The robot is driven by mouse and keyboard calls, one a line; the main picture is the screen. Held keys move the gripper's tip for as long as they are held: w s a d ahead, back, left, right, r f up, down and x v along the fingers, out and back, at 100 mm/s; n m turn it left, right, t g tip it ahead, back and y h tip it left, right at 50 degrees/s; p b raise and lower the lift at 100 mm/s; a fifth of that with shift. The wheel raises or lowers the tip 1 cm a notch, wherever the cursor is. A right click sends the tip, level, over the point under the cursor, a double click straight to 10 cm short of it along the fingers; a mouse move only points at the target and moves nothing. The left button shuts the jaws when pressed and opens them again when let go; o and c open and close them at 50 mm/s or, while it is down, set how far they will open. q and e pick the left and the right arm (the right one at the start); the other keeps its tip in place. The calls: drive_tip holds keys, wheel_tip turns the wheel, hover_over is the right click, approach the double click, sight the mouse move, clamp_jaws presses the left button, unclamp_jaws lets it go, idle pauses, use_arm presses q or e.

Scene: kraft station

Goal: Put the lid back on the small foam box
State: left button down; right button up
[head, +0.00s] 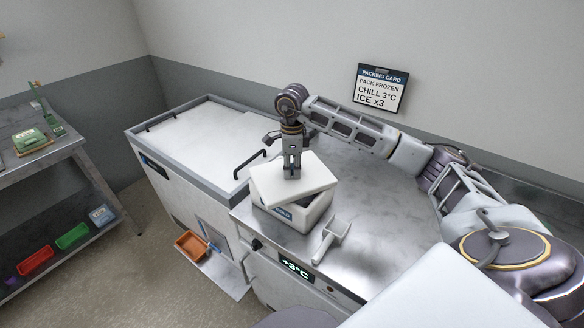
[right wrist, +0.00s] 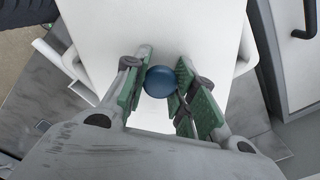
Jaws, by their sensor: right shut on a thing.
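The white foam box (head: 310,213) stands on the steel counter, with a blue label on its front. Its white lid (head: 310,181) lies above its opening, turned and tilted against the rim. A dark gap shows along the box's right side. My right gripper (head: 291,174) points down over the lid. In the right wrist view, its green-padded fingers (right wrist: 162,84) are shut on the round blue knob (right wrist: 159,81) of the white lid. Whether the lid touches the rim I cannot tell. My left gripper is not in view.
A white scoop-like tool (head: 330,238) lies on the counter (head: 385,225) right of the box. A chest freezer (head: 205,142) with a black handle stands at left. An orange bin (head: 191,245) sits low in front.

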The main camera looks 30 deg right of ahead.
idle(0.5)
idle(0.3)
drive_tip(key=o, duration=1.5)
drive_tip(key=shift+r, duration=0.1)
drive_tip(key=shift+r+p, duration=1.8)
drive_tip(key=shift+r, duration=1.6)
drive_tip(key=shift+c, duration=0.4)
clamp_jaws()
